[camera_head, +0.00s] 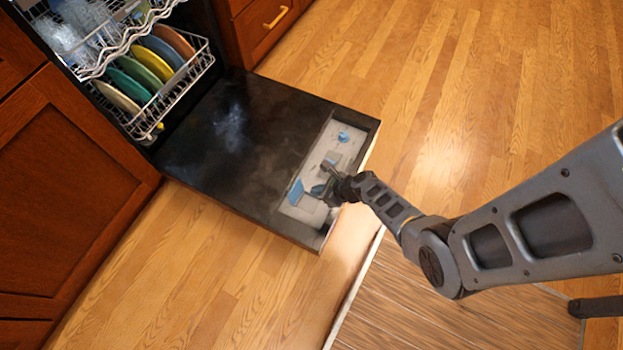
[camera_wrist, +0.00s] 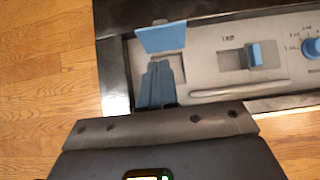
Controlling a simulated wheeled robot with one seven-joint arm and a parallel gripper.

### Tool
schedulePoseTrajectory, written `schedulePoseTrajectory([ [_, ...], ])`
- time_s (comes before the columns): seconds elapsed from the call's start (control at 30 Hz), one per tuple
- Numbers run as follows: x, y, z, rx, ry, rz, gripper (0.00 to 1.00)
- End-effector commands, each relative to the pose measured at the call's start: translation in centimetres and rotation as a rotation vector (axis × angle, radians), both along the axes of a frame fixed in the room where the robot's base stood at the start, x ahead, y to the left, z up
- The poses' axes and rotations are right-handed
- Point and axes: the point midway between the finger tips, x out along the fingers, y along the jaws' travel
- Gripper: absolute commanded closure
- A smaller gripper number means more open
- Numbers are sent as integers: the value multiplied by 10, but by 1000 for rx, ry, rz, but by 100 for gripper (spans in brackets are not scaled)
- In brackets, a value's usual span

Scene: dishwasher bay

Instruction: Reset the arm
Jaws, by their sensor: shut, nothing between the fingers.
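My gripper (camera_head: 326,182) is at the end of my arm, over the control strip on the open dishwasher door (camera_head: 235,140). In the wrist view its blue-grey fingers (camera_wrist: 157,85) are together and empty. They are beside a raised blue flap (camera_wrist: 162,37) and in front of a small recess in the panel (camera_wrist: 205,92). The flap also shows in the head view (camera_head: 296,191). I cannot tell whether the fingers touch the panel.
A blue slider (camera_wrist: 254,55) and a blue dial (camera_wrist: 312,47) are right of the fingers. A lower rack (camera_head: 185,85) holds several coloured plates. Wooden cabinets (camera_head: 70,190) flank the dishwasher. The wood floor (camera_head: 470,100) beyond the door is clear.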

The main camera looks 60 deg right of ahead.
Motion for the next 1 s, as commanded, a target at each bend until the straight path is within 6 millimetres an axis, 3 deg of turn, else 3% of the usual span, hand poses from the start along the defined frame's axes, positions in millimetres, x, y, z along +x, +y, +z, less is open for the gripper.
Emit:
schedulePoseTrajectory([
  [0.03, -6, -1, 14, 0, -1, -3, 100],
  [0.23, -23, -1, 34, 0, -1, -3, 100],
  [0.67, -29, -1, 40, -4, 1, 3, 100],
  [0.87, -52, 24, 53, -172, 36, 163, 100],
  [1.0, -84, 53, 84, -447, 72, 419, 100],
])
